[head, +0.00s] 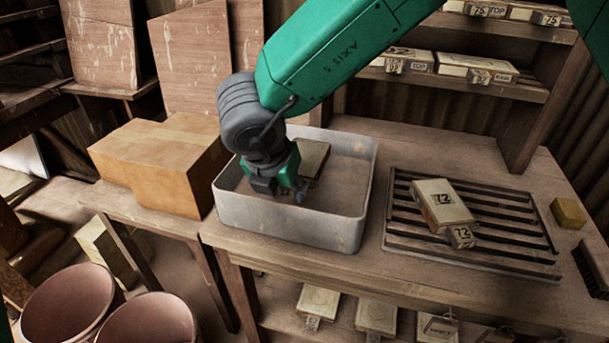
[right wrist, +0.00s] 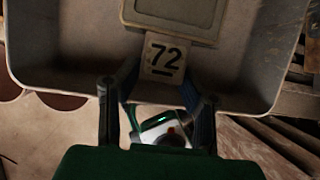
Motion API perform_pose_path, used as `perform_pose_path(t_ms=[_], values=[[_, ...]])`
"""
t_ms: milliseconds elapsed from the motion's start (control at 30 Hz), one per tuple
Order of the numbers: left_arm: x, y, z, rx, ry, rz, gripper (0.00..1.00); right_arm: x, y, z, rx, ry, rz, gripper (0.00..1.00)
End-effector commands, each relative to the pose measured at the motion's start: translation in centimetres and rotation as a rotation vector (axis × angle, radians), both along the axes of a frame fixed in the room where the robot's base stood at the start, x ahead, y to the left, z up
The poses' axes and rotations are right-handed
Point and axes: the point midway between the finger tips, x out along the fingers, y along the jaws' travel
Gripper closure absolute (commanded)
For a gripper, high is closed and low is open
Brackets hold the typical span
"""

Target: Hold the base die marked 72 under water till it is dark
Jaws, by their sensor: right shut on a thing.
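A grey-white basin (head: 300,219) stands on the bench. Inside it is a die (head: 313,157), brownish and darker than the pale die marked 72 (head: 443,203) on the rack. In the right wrist view the die in the basin (right wrist: 180,12) has a tag marked 72 (right wrist: 163,60), its underlined number facing me. My right gripper (head: 287,190) reaches down inside the basin and is shut on this die at its tag; its fingers (right wrist: 156,95) show either side. Whether the die is under water, I cannot tell. My left gripper is not in view.
The slatted rack (head: 400,215) is right of the basin. A yellow block (head: 568,213) and a brush (head: 590,270) lie farther right. A cardboard box (head: 155,165) stands close left of the basin. Shelves behind (head: 470,87) hold more dies.

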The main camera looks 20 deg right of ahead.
Motion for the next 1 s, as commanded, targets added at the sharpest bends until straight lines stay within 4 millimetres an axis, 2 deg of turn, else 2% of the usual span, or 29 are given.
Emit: perform_pose_path(t_ms=[33, 567, 1000], values=[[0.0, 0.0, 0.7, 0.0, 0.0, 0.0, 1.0, 0.1, 0.0, 0.8, 0.0, -0.002, 0.0, 1.0], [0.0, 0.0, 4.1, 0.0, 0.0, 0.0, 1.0, 0.2, -0.1, 4.7, -0.001, -0.004, 0.0, 1.0], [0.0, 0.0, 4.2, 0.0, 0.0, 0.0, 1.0, 0.2, -0.1, 4.9, -0.003, -0.004, -0.001, 1.0]])
